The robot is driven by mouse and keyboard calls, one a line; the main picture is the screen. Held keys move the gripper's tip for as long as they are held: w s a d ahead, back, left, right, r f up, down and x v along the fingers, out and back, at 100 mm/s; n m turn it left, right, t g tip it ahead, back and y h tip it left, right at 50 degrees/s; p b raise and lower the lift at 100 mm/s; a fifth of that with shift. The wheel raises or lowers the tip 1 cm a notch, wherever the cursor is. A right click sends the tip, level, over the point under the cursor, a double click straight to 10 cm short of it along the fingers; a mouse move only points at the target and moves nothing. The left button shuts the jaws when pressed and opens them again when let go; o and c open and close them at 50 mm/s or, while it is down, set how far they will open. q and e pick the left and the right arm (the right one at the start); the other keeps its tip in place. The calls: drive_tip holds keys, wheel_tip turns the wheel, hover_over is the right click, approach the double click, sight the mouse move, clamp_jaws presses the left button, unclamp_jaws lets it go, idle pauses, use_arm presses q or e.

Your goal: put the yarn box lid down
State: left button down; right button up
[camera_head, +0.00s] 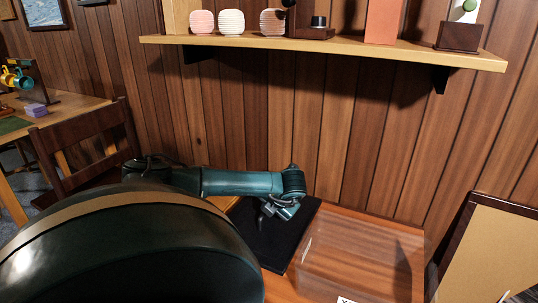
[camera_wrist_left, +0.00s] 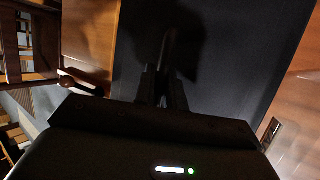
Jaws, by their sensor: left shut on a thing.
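My left gripper (camera_head: 268,212) is low over a flat black mat (camera_head: 247,237) on the wooden table. In the left wrist view its fingers (camera_wrist_left: 163,88) are shut around a thin, dark upright part, which I take for the handle of the yarn box lid. The rest of the lid does not stand out against the black mat, and I cannot tell whether it touches it. A clear box (camera_head: 345,268) stands on the table just right of the mat, with a white label (camera_head: 347,299) at the bottom edge. My right gripper is not in view.
A wall shelf (camera_head: 330,47) with several objects hangs above the table. A wooden chair (camera_head: 88,148) and another table (camera_head: 65,108) are at the left. A framed board (camera_head: 490,250) leans at the right.

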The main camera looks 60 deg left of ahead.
sight(271, 221)
use_arm(q)
drive_tip(key=shift+f+b, duration=0.6)
drive_tip(key=shift+f, duration=2.5)
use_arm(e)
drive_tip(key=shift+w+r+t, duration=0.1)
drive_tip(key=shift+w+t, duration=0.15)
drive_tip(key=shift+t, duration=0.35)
use_arm(q)
drive_tip(key=shift+f, duration=0.1)
drive_tip(key=c, duration=1.5)
unclamp_jaws()
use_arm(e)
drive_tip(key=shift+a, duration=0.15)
use_arm(q)
drive_tip(key=shift+o, duration=0.2)
drive_tip(key=shift+r, duration=0.25)
drive_tip(key=p+v, duration=0.2)
drive_tip(key=v, duration=0.8)
drive_tip(key=shift+d+r, duration=0.2)
drive_tip(key=shift+r, duration=0.05)
drive_tip(key=shift+s+d+r, duration=0.1)
drive_tip(key=shift+d+r, duration=0.25)
drive_tip(key=shift+r, duration=0.05)
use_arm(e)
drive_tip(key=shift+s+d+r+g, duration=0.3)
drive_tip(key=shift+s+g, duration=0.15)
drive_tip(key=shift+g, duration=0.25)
